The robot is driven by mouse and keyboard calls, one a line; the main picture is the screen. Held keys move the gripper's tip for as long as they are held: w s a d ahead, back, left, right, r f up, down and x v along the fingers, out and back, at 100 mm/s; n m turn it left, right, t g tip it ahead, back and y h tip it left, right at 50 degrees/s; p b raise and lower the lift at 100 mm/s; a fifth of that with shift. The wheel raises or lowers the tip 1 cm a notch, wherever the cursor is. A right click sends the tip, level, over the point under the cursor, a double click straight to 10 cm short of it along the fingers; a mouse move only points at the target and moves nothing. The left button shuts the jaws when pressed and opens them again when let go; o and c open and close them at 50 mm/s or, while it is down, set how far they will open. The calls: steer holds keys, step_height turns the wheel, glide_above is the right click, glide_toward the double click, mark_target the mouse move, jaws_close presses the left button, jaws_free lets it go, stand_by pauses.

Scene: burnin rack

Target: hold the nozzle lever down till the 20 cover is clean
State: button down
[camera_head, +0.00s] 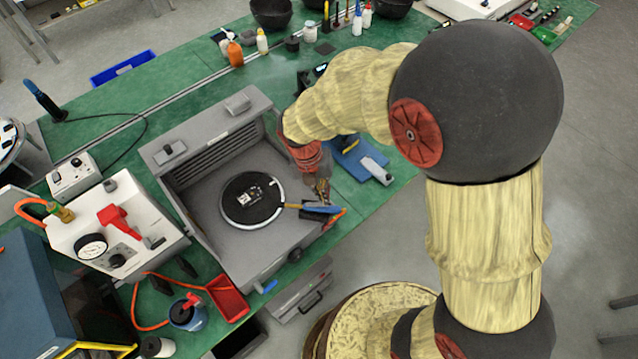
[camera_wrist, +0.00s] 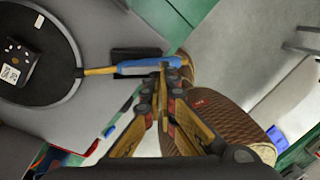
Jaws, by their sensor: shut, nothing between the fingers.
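A small dark cover (camera_head: 250,194) with a pale label lies on a round black turntable (camera_head: 238,209) inside a grey open-fronted booth (camera_head: 190,202). It also shows in the wrist view (camera_wrist: 14,63); I cannot read a number on it. The nozzle, with a blue lever (camera_wrist: 143,67) and a thin brass tube (camera_wrist: 98,71), points from the booth's right edge towards the turntable. My gripper (camera_wrist: 163,72) is shut and empty, its fingertips at the right end of the blue lever. I cannot tell whether they press it. The gripper partly hides that end.
A white unit with a gauge and red handle (camera_head: 112,217) stands left of the booth. A red scoop-like tray (camera_head: 228,298) lies in front. A blue fixture (camera_head: 362,160) lies on the green bench behind my gripper. Bottles and black bowls (camera_head: 271,12) stand at the back.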

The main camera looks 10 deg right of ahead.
steer(key=shift+s+d+f, duration=0.1)
steer(key=shift+d+f, duration=0.05)
steer(key=shift+f, duration=0.55)
steer(key=shift+d+f, duration=0.1)
steer(key=shift+f, duration=0.55)
steer(key=shift+s+d+f+p, duration=0.1)
steer(key=shift+d+f+p, duration=0.15)
steer(key=shift+f+p, duration=0.2)
steer(key=shift+f, duration=0.1)
stand_by(3.3)
steer(key=shift+r+p, duration=0.7)
steer(key=shift+r, duration=0.2)
